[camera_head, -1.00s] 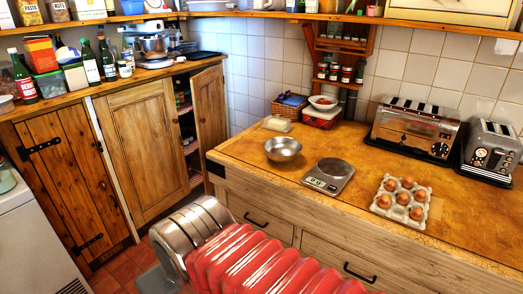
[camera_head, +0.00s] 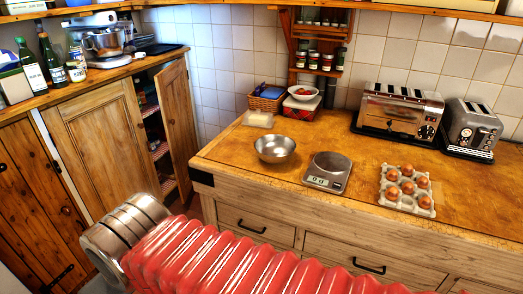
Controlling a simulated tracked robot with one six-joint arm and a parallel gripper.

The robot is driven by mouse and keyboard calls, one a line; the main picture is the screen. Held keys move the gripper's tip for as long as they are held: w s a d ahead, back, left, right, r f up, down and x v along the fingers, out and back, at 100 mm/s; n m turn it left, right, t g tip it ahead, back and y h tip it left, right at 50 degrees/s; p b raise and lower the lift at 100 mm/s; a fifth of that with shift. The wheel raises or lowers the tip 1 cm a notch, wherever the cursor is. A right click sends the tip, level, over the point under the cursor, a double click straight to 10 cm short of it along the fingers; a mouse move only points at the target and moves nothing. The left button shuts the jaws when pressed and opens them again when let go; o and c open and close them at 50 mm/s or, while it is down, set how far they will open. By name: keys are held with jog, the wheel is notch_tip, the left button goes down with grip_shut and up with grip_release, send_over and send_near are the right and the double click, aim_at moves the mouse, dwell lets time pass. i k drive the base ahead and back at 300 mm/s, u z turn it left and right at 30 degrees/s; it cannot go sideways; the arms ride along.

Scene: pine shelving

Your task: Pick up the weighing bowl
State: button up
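A shiny metal weighing bowl (camera_head: 274,149) stands upright on the wooden worktop, left of a kitchen scale (camera_head: 328,172) and apart from it. The scale's plate is bare and its display is lit. My arm, a red ribbed sleeve with a metal cylinder at its left end, crosses the bottom of the view in front of the drawers. My gripper's fingers do not show, so I cannot see whether it is open or shut. Nothing touches the bowl.
An egg tray (camera_head: 406,190) with several brown eggs lies right of the scale. A pale block (camera_head: 258,119) and a wicker basket (camera_head: 266,99) are behind the bowl. A cupboard door (camera_head: 174,130) stands open at left.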

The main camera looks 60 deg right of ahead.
aim_at(276, 149)
jog(key=z, duration=0.25)
jog(key=i, duration=0.65)
jog(key=z, duration=1)
jog(key=i, duration=0.7)
jog(key=z, duration=0.45)
